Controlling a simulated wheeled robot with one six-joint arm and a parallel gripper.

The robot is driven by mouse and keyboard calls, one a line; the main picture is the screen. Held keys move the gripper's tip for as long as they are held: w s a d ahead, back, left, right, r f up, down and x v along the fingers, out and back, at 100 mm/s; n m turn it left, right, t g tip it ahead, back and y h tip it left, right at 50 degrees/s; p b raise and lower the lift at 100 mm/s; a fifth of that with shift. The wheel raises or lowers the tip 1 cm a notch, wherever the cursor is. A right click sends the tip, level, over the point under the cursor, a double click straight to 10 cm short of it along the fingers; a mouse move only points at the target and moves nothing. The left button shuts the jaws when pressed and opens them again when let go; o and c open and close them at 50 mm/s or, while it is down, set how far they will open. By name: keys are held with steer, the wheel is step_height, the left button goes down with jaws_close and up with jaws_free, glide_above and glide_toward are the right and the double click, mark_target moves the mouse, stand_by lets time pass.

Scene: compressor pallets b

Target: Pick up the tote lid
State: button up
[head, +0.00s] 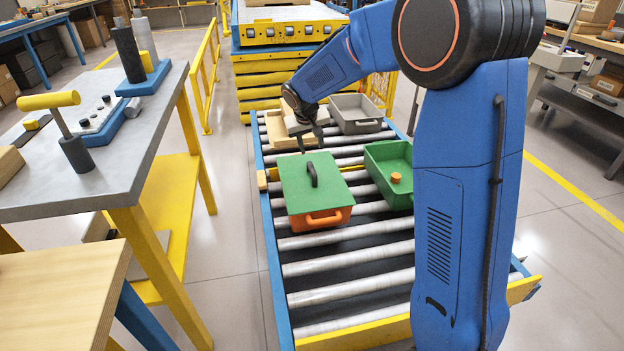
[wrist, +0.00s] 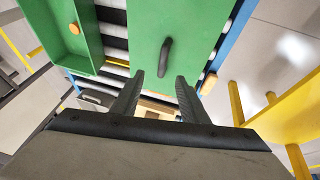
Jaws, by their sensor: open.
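The tote lid (head: 296,181) is a flat green panel with a black arched handle (head: 312,174) in its middle. It lies on an orange tote (head: 323,217) on the roller conveyor. In the wrist view the lid (wrist: 195,30) and its black handle (wrist: 165,57) show ahead of my fingers. My gripper (head: 308,142) is open and empty, above the conveyor just behind the lid. In the wrist view my gripper's two dark fingers (wrist: 157,90) are spread apart, with the handle beyond them and not between them.
A green open tote (head: 375,162) with an orange knob-like piece (head: 395,178) stands right of the lid. A grey tote (head: 357,114) and a wooden box (head: 278,128) are behind it. The front rollers (head: 345,290) are clear. A grey workbench (head: 130,150) stands at left.

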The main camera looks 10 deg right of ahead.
mark_target(312, 169)
steer(key=x, duration=0.6)
steer(key=a+x, duration=0.1)
steer(key=x, duration=0.6)
steer(key=w+x, duration=0.1)
steer(key=x, duration=0.5)
steer(key=shift+w+a+f, duration=0.1)
jaws_close()
